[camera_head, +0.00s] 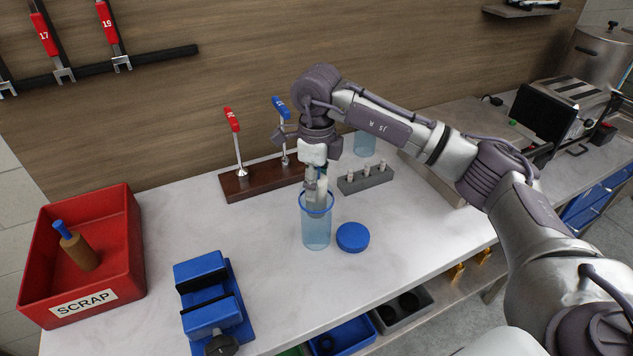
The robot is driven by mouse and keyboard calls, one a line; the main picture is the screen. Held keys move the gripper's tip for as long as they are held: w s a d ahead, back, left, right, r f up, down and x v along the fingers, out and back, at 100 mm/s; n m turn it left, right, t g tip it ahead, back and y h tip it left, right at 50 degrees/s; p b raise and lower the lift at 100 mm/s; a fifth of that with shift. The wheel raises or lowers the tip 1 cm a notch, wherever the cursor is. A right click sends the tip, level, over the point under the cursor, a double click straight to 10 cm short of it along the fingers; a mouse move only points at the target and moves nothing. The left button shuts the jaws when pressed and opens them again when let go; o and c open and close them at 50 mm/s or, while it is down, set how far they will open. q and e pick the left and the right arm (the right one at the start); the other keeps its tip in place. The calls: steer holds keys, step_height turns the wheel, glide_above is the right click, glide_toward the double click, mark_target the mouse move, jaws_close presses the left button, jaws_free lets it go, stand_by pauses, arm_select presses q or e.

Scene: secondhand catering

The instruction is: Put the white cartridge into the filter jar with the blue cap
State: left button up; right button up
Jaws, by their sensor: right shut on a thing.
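The clear blue filter jar (316,236) stands upright and open on the white worktop. The blue cap (353,237) lies flat on the worktop just right of the jar. My right gripper (315,184) points down over the jar mouth and is shut on the pale white cartridge (317,206). The cartridge's lower part is inside the jar, roughly upright, with its end above the jar's bottom. The fingers hide part of the cartridge. My left gripper is not in view.
A grey rack (365,180) with small pegs and a second clear jar (365,144) stand behind. A wooden block with red- and blue-handled levers (262,180) is at the back. A red SCRAP bin (125,245) and blue vise (212,294) are left.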

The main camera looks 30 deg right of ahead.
steer(key=o, duration=1.2)
steer(key=shift+s+f, duration=0.2)
steer(key=shift+f, duration=0.35)
steer(key=shift+c, duration=0.2)
steer(key=shift+o, duration=0.6)
steer(key=shift+w, duration=0.15)
steer(key=shift+r, duration=0.15)
